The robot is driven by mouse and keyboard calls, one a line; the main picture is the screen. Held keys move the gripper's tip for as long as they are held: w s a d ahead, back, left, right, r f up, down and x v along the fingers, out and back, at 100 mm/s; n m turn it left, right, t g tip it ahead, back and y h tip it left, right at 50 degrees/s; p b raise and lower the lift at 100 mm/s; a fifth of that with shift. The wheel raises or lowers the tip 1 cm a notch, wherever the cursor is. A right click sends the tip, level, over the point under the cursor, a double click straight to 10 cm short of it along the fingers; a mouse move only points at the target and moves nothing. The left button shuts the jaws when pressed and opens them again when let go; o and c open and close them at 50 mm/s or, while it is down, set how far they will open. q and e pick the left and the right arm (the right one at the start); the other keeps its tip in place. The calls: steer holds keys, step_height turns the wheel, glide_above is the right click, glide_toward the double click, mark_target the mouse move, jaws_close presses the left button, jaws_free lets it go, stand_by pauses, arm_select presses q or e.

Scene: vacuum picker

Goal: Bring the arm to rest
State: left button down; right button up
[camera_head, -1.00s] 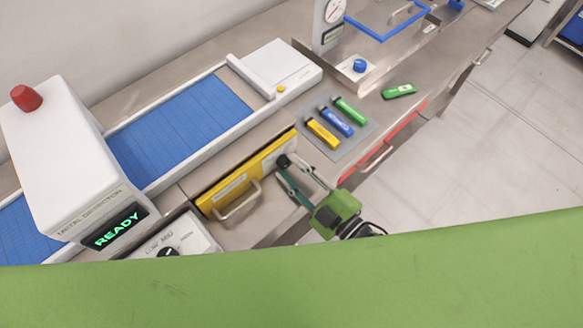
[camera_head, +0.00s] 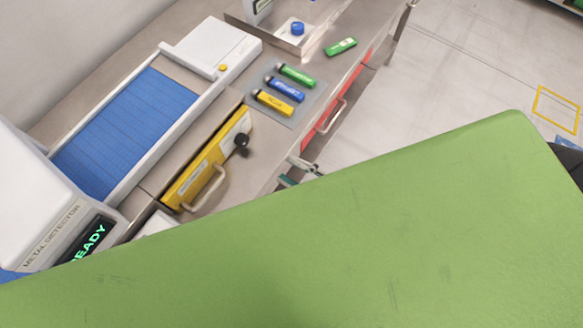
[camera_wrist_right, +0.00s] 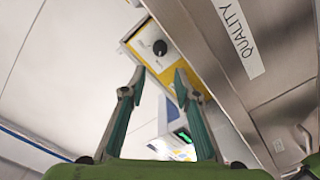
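My right gripper (camera_head: 298,172) shows only in part in the head view, beside the counter front; a large green surface, which looks like part of my own body, hides the rest of it. In the right wrist view my right gripper (camera_wrist_right: 156,84) has its two fingers spread apart with nothing between them. It is apart from the black knob (camera_head: 242,139) on the yellow drawer front (camera_head: 190,180). The knob also shows in the right wrist view (camera_wrist_right: 160,47), beyond the fingertips. My left gripper is not in view.
A metal detector (camera_head: 55,215) with a lit display and a blue conveyor belt (camera_head: 125,130) stand at left. Yellow, blue and green labelled items (camera_head: 285,90) lie on a grey mat. A red drawer front (camera_head: 322,120) is along the counter.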

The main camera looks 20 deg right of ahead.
stand_by(0.3)
steer(key=s+d+f+m+g+h, duration=0.1)
steer(key=d+f+m+g+h, duration=0.2)
steer(key=f, duration=0.7)
steer(key=s+d+f+m+h+b, duration=0.15)
steer(key=d+f, duration=0.25)
steer(key=f, duration=0.7)
steer(key=s+d+f+m+g+h, duration=0.15)
steer(key=d+f+m+h, duration=0.25)
steer(key=f, duration=0.6)
steer(key=s+d+f+m+g+h, duration=0.1)
steer(key=s+f+m+g, duration=0.4)
steer(key=s+f, duration=1.3)
steer(key=s+g+h, duration=0.1)
steer(key=g, duration=0.3)
steer(key=shift+s+d, duration=0.25)
steer(key=shift+s, duration=0.1)
steer(key=shift+m, duration=0.25)
